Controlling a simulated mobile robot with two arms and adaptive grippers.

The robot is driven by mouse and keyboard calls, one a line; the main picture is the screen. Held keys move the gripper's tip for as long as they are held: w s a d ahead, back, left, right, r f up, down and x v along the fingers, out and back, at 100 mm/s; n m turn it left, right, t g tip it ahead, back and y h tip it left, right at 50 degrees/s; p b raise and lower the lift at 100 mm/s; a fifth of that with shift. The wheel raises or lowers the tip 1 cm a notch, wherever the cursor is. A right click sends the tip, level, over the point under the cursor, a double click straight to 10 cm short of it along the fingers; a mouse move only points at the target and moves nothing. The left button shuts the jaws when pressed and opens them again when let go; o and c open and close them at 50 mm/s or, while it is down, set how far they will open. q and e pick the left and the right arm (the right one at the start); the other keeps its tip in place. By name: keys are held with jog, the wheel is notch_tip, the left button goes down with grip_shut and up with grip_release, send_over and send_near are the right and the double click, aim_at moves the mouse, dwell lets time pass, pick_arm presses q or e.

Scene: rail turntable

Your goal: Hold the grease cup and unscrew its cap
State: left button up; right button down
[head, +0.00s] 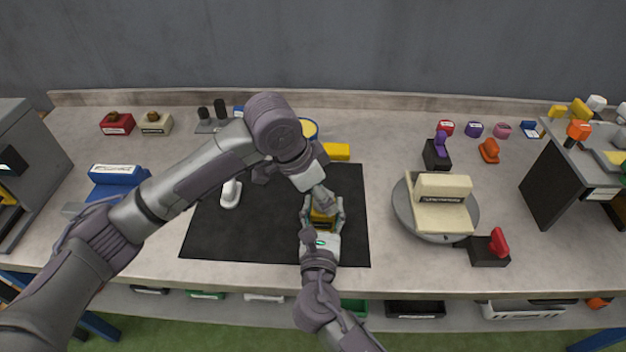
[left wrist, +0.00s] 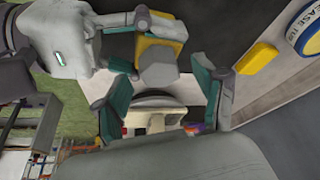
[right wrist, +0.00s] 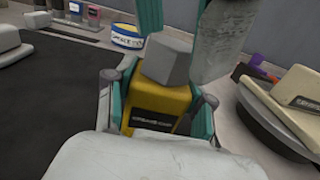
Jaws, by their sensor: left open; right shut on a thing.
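The grease cup is a yellow block (right wrist: 160,100) with a dark label and a grey block-shaped cap (right wrist: 168,60) on top. My right gripper (head: 322,224) is shut on the yellow body, one finger on each side, above the black mat. The cup (left wrist: 160,50) and the cap (left wrist: 160,74) also show in the left wrist view. My left gripper (left wrist: 165,85) is open, with its fingers apart to either side of the cap. In the head view, the left wrist hides most of the cup and cap.
The black mat (head: 240,235) lies under the hands with a white handled object (head: 231,193) on it. A yellow bar (head: 336,151) and the grease tin (right wrist: 127,36) stand behind. A round turntable (head: 404,212) bearing a cream block (head: 441,188) stands to the right.

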pick_arm(q)
jog(key=shift+d+f, duration=0.1)
jog(key=shift+f, duration=0.2)
jog(key=c, duration=1.3)
jog(key=shift+o, duration=0.2)
jog(key=n+t, duration=0.1)
jog(key=n, duration=0.2)
jog(key=shift+d+n+y, duration=0.1)
jog(key=shift+n+y, duration=0.2)
jog(key=shift+n, duration=0.1)
jog(key=shift+n+t+y, duration=0.4)
jog(key=shift+n+t, duration=0.1)
jog(key=shift+n, duration=0.6)
